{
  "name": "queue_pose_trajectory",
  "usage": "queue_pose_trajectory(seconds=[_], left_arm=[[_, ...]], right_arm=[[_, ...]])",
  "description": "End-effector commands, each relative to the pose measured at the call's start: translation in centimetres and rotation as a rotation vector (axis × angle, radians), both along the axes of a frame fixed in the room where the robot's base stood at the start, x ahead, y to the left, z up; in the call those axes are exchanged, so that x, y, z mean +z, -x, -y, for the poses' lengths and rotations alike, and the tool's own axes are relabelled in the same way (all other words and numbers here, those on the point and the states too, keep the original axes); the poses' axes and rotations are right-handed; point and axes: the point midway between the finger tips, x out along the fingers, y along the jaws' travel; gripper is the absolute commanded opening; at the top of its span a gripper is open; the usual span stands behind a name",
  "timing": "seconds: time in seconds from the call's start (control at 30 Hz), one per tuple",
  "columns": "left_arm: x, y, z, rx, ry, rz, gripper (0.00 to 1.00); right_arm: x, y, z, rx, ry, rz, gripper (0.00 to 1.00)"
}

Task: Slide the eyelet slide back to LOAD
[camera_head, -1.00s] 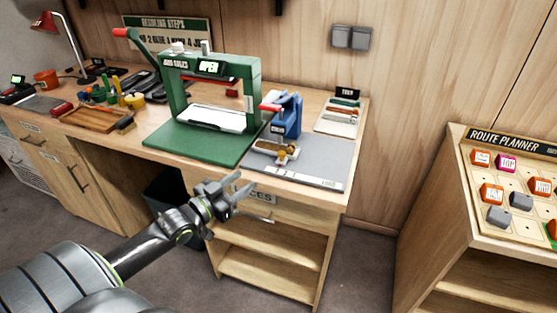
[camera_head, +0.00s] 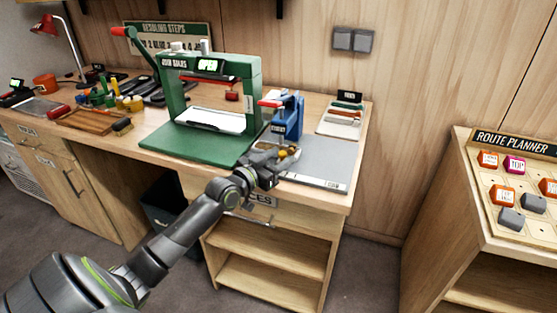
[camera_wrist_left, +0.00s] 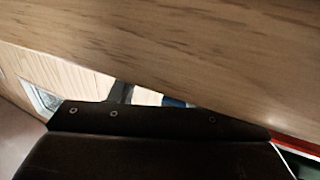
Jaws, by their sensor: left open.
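The blue eyelet press (camera_head: 288,118) with a red handle stands on a grey mat (camera_head: 325,160) at the right part of the workbench. The eyelet slide is a small tan and brass-coloured piece (camera_head: 289,152) low in front of the press, and my gripper partly hides it. My left gripper (camera_head: 275,158) is open right at the slide's front left; I cannot tell whether it touches it. The left wrist view shows mostly wood and a dark panel, with no clear slide. My right gripper is not in view.
A green press (camera_head: 212,95) with an OPEN display stands left of the blue press. A tray with tools (camera_head: 341,118) lies behind right. The bench's front edge runs below my gripper. A route planner board (camera_head: 518,190) stands far right. The mat's right part is clear.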

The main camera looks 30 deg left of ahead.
Motion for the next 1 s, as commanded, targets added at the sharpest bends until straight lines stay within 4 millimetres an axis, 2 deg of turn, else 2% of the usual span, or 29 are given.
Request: queue_pose_trajectory(seconds=[0.27, 0.6, 0.87, 1.0], left_arm=[[0.0, -0.1, 0.0, 0.0, 0.0, 0.0, 0.44], [0.0, -0.1, 0.0, 0.0, 0.0, 0.0, 0.0], [0.0, -0.1, 0.2, 0.0, 0.0, 0.001, 0.0], [0.2, -0.4, 1.2, -0.001, 0.003, 0.002, 0.0]], right_arm=[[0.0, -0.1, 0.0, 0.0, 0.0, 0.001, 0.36], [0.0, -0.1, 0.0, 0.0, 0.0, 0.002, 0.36], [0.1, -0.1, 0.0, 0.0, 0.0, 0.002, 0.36], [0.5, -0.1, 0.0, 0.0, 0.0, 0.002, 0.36]])
